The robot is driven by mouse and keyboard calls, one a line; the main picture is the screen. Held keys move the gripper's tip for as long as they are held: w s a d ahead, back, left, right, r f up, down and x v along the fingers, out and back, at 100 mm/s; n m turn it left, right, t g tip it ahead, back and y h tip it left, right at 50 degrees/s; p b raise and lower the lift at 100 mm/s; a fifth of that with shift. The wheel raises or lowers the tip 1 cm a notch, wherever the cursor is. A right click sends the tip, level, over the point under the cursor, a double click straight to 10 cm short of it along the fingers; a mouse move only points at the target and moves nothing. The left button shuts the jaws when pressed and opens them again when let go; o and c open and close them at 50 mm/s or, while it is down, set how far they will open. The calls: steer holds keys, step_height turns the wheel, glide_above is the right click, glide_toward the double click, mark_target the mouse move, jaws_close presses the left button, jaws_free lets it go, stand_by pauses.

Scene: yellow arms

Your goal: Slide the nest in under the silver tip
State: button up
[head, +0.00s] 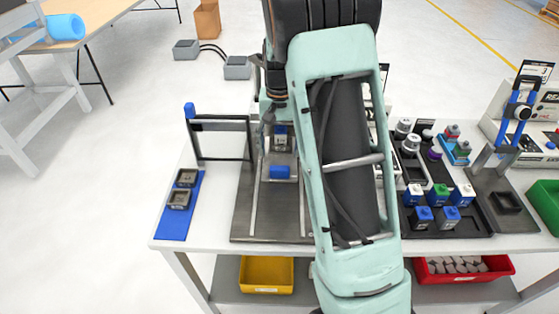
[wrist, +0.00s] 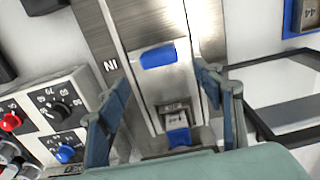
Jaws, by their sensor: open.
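The nest is a silver sliding plate (head: 278,160) on a dark base with two rails. It carries a blue grip block (head: 280,172) at its near end and a small grey piece with a blue part (head: 280,131) farther back. In the wrist view the blue grip block (wrist: 157,56) lies beyond my fingertips, and the grey-and-blue piece (wrist: 176,122) shows between my fingers. My gripper (wrist: 163,78) is open and empty above the slide. I cannot make out the silver tip.
A black frame (head: 222,123) with a blue knob stands left of the rails. A blue mat (head: 169,221) holds two dark square blocks. Right of my arm are black trays (head: 468,222) with coloured blocks. In the wrist view a knobbed box (wrist: 50,112) stands left of the slide.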

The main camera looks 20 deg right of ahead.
step_height(320, 180, up, 4)
stand_by(0.6)
